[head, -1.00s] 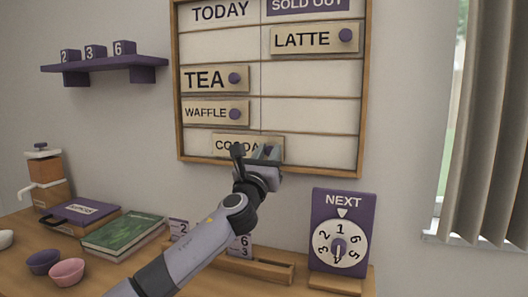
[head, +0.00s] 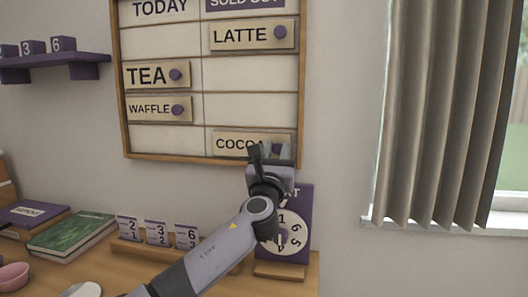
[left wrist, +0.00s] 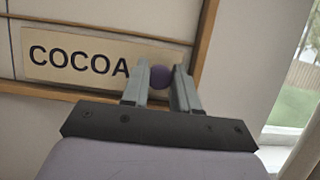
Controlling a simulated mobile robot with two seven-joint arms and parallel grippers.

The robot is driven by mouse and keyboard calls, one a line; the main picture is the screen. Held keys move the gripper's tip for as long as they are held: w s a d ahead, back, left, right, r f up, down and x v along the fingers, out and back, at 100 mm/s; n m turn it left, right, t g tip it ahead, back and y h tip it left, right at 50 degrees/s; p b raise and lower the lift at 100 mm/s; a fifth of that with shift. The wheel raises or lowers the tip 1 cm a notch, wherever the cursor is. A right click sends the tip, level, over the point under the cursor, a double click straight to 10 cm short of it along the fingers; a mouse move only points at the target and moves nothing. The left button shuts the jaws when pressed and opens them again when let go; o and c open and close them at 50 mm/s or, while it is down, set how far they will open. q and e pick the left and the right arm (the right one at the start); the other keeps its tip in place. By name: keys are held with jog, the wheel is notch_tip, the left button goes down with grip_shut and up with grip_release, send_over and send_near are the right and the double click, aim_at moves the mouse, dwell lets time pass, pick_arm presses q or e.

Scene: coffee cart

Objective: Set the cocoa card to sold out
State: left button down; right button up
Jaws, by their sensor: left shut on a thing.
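The cocoa card (head: 229,143) is in the bottom row of the menu board (head: 122,85), in the right column under the SOLD OUT heading (head: 246,3). Its purple knob shows in the left wrist view (left wrist: 160,77) between my fingers. My left gripper (head: 268,152) is shut on that knob; it also shows in the left wrist view (left wrist: 164,90). In the left wrist view the card lies flat on the board, its knob end near the right frame edge. The fingers hide the card's right end in the head view. My right gripper is not in view.
The latte card (head: 240,35) is in the right column; the tea card (head: 145,75) and waffle card (head: 148,109) are in the left. Below stand the purple dial sign (head: 302,205), number cards (head: 157,232) and books (head: 70,236). A curtain (head: 430,110) hangs at right.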

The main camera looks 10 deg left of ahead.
pick_arm(q)
jog(key=shift+d+f, duration=0.15)
jog(key=shift+d, duration=0.2)
jog(key=c, duration=0.9)
grip_release()
jog(key=shift+d, duration=0.15)
jog(key=shift+s, duration=0.1)
jog(key=shift+v, duration=3.5)
